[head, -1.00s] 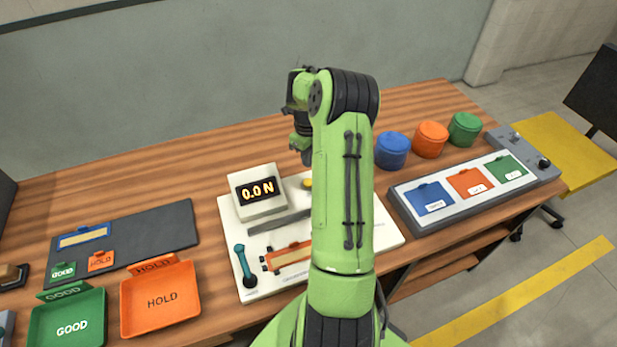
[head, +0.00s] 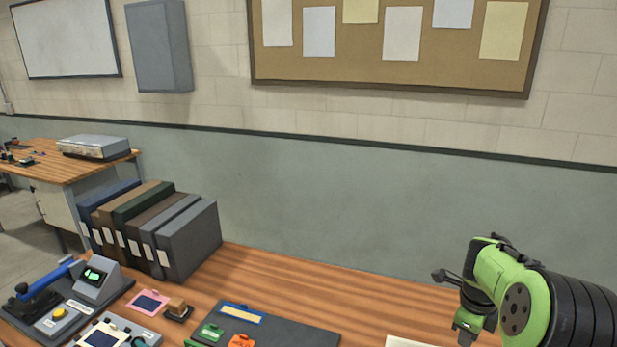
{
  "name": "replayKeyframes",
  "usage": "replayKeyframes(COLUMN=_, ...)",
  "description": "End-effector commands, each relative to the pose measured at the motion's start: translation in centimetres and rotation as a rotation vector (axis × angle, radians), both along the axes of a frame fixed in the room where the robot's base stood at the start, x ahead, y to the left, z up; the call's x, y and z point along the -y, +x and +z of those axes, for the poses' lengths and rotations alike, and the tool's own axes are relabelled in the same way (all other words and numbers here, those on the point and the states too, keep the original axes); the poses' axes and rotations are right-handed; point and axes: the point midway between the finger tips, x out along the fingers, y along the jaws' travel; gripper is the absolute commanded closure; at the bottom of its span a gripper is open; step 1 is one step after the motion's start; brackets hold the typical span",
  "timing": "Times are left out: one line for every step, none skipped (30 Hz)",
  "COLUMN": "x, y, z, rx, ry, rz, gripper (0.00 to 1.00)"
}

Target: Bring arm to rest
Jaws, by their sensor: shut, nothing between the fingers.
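My green arm (head: 515,290) is folded at the lower right of the head view, above the right part of the wooden bench (head: 290,277). My gripper (head: 468,328) hangs down at the arm's left end, shut and with nothing seen in it. Its tips are small and close to the picture's lower edge. It is apart from the things on the bench. A corner of the white test board (head: 410,342) shows below and left of it.
A dark mat (head: 290,330) with a blue-edged card, green tag (head: 208,332) and orange tag (head: 241,341) lies left of my gripper. Several binders (head: 190,240) stand at the back left. A blue-handled device (head: 45,285) is at the far left. Bare bench lies behind the mat.

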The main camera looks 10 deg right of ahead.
Motion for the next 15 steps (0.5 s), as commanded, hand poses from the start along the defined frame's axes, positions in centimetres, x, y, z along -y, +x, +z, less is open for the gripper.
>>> replayKeyframes(x=-2.7, y=-0.1, z=2.8, rx=0.004, ry=-0.045, rz=0.185, gripper=1.0)
replayKeyframes(x=-4.2, y=-0.4, z=4.1, rx=0.003, ry=-0.067, rz=0.301, gripper=1.0)
replayKeyframes(x=-6.1, y=-0.9, z=5.8, rx=0.001, ry=-0.098, rz=0.454, gripper=1.0)
replayKeyframes(x=-7.6, y=-1.4, z=6.9, rx=-0.001, ry=-0.12, rz=0.567, gripper=1.0)
replayKeyframes(x=-9.0, y=-2.0, z=8.0, rx=-0.002, ry=-0.144, rz=0.68, gripper=1.0)
replayKeyframes(x=-10.9, y=-3.0, z=9.3, rx=-0.004, ry=-0.175, rz=0.827, gripper=1.0)
replayKeyframes(x=-12.3, y=-3.8, z=10.2, rx=-0.004, ry=-0.197, rz=0.937, gripper=1.0)
replayKeyframes(x=-13.6, y=-4.7, z=11.0, rx=-0.006, ry=-0.222, rz=1.047, gripper=1.0)
replayKeyframes(x=-15.3, y=-6.0, z=11.8, rx=-0.005, ry=-0.253, rz=1.19, gripper=1.0)
replayKeyframes(x=-16.5, y=-7.0, z=12.4, rx=-0.004, ry=-0.278, rz=1.299, gripper=1.0)
replayKeyframes(x=-17.6, y=-8.1, z=12.8, rx=-0.002, ry=-0.304, rz=1.405, gripper=1.0)
replayKeyframes(x=-19.1, y=-9.7, z=13.3, rx=0.002, ry=-0.338, rz=1.548, gripper=1.0)
replayKeyframes(x=-20.1, y=-10.8, z=13.5, rx=0.006, ry=-0.366, rz=1.655, gripper=1.0)
replayKeyframes(x=-21.1, y=-12.0, z=13.6, rx=0.011, ry=-0.394, rz=1.758, gripper=1.0)
replayKeyframes(x=-22.2, y=-13.6, z=13.6, rx=0.019, ry=-0.433, rz=1.894, gripper=1.0)
